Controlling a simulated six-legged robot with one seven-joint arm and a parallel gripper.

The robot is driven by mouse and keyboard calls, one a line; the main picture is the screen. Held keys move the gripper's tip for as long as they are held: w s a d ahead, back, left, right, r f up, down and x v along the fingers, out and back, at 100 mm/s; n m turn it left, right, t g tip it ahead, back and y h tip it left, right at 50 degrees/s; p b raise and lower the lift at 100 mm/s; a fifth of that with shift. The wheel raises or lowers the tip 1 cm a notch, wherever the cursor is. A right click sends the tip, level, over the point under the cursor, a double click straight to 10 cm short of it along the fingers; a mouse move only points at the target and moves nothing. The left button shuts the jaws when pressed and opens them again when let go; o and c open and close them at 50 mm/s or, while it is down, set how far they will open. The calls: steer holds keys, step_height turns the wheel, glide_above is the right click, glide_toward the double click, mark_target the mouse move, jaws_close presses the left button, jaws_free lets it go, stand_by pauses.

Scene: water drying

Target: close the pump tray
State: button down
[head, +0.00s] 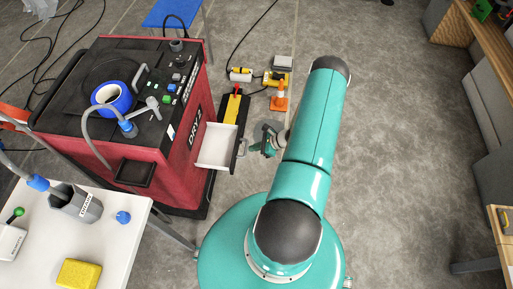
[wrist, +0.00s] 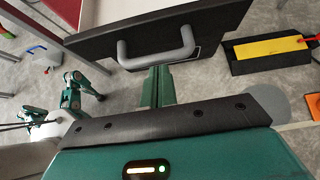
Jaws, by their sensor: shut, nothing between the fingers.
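The pump tray (head: 216,147) is a white open drawer sticking out of the right side of the red drying machine (head: 186,150). In the wrist view its dark front panel (wrist: 215,20) crosses the top, with a grey U-shaped handle (wrist: 155,60) on it. My gripper (head: 268,143) is just right of the tray front in the head view. In the wrist view the teal fingers of my gripper (wrist: 158,72) are shut and empty, pointing at the handle. Their tips appear at the handle's bar; I cannot tell whether they touch it.
A black tray with a yellow block (head: 234,108) lies on the floor behind the pump tray. An orange cone (head: 279,97) and small devices stand beyond it. A white table (head: 105,235) is at lower left.

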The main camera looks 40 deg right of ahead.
mark_target(230, 147)
steer(key=w+a, duration=0.3)
steer(key=w, duration=0.1)
steer(key=w+a, duration=0.3)
steer(key=w, duration=0.1)
steer(key=w+a, duration=0.3)
steer(key=w, duration=0.1)
steer(key=shift+w+a+r, duration=0.1)
steer(key=shift+w+a, duration=0.15)
steer(key=shift+a, duration=0.1)
steer(key=shift+s+d, duration=0.25)
steer(key=s+d, duration=0.2)
steer(key=s, duration=0.1)
steer(key=shift+d+f, duration=0.25)
steer(key=shift+f, duration=0.15)
steer(key=v, duration=1)
steer(key=shift+a, duration=0.1)
